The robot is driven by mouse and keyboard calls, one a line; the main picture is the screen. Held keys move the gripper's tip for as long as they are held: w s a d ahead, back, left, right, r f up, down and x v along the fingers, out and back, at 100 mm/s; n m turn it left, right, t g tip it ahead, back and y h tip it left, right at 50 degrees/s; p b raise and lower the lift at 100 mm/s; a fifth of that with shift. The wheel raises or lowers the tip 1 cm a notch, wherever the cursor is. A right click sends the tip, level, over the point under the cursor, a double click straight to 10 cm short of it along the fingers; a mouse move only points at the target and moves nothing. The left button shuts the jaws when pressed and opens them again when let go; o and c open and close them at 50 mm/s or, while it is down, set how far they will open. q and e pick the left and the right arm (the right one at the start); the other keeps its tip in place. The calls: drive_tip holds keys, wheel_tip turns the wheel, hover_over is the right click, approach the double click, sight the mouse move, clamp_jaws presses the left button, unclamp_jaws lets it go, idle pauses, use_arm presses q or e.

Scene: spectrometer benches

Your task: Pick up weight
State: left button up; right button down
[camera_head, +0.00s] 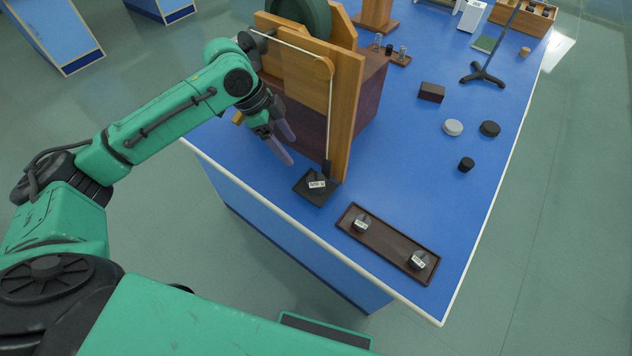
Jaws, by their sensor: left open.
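Two small dark weights with white labels sit on a long brown tray (386,242) near the table's front edge. One weight (361,223) is at its left end, the other weight (418,261) at its right end. A dark square pad (309,196) lies left of the tray, with a white label on top. My left gripper (289,147) is open and empty, its purplish fingers pointing down and right, beside the wooden apparatus and up-left of the pad. It is apart from the weights. My right gripper is not in view.
A wooden apparatus (346,110) with a green wheel (303,14) stands beside my left gripper. Loose items on the blue table (400,150) include a brown block (432,92), a white disc (453,127), dark discs and a stand (483,75).

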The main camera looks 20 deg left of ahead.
sight(315, 180)
use_arm(q)
drive_tip(key=p+x, duration=0.1)
drive_tip(key=x, duration=0.3)
drive_tip(key=p+x, duration=0.1)
drive_tip(key=x, duration=0.4)
drive_tip(key=d+p+x, duration=0.1)
drive_tip(key=x, duration=0.4)
drive_tip(key=shift+s+r, duration=0.1)
drive_tip(key=shift+r, duration=0.05)
clamp_jaws()
